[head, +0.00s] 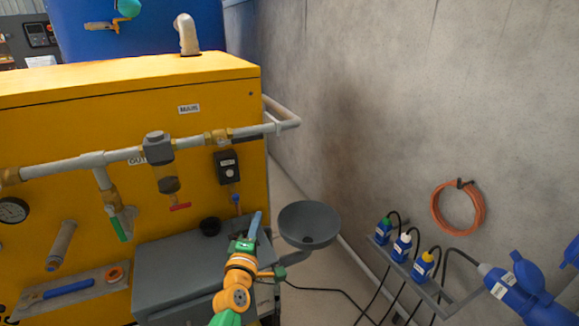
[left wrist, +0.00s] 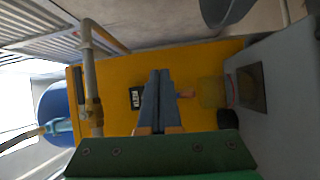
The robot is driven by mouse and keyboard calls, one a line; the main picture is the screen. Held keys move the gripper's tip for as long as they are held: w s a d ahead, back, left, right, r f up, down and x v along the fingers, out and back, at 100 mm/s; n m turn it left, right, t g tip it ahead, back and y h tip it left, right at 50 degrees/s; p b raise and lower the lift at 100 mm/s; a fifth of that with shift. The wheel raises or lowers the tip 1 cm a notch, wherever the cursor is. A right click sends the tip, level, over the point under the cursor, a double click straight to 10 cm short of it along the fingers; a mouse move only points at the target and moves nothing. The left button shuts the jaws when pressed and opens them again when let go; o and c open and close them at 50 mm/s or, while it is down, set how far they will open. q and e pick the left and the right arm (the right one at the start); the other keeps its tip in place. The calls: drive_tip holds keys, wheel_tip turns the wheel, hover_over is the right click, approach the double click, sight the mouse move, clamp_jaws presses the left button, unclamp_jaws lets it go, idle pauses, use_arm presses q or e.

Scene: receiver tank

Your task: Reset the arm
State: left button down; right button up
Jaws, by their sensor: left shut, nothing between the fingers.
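My left arm (head: 236,285), orange and green, comes up from the bottom of the head view. Its gripper (head: 256,222) has blue-grey fingers and is in front of the grey box at the foot of the yellow machine, just left of the grey funnel. In the left wrist view the two fingers (left wrist: 160,88) lie together, shut and empty, pointing at the yellow panel. My right gripper is not in view.
The grey funnel (head: 308,224) stands close right of my gripper.

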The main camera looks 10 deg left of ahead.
use_arm(q)
drive_tip(key=s+d+f+m+g+h, duration=0.35)
drive_tip(key=s+f+m, duration=0.25)
drive_tip(key=f+m, duration=0.2)
drive_tip(key=s+f+m+g, duration=0.3)
drive_tip(key=s+m+g, duration=0.1)
drive_tip(key=s, duration=0.5)
drive_tip(key=s+f+m+g+y, duration=0.15)
drive_tip(key=s+m+g, duration=0.25)
drive_tip(key=s, duration=0.5)
drive_tip(key=s+f+m+g, duration=0.3)
drive_tip(key=s+f+m, duration=0.15)
drive_tip(key=s, duration=0.45)
wheel_tip(320, 180, down, 14)
drive_tip(key=s+g, duration=0.1)
drive_tip(key=s+a+f+g, duration=0.1)
drive_tip(key=s+a+f, duration=0.2)
drive_tip(key=s+f, duration=0.85)
wheel_tip(320, 180, up, 22)
drive_tip(key=s+p, duration=0.1)
drive_tip(key=p, duration=2.1)
drive_tip(key=shift+s+d+r+g, duration=0.2)
drive_tip(key=shift+s+d+g, duration=0.15)
drive_tip(key=shift+s, duration=0.05)
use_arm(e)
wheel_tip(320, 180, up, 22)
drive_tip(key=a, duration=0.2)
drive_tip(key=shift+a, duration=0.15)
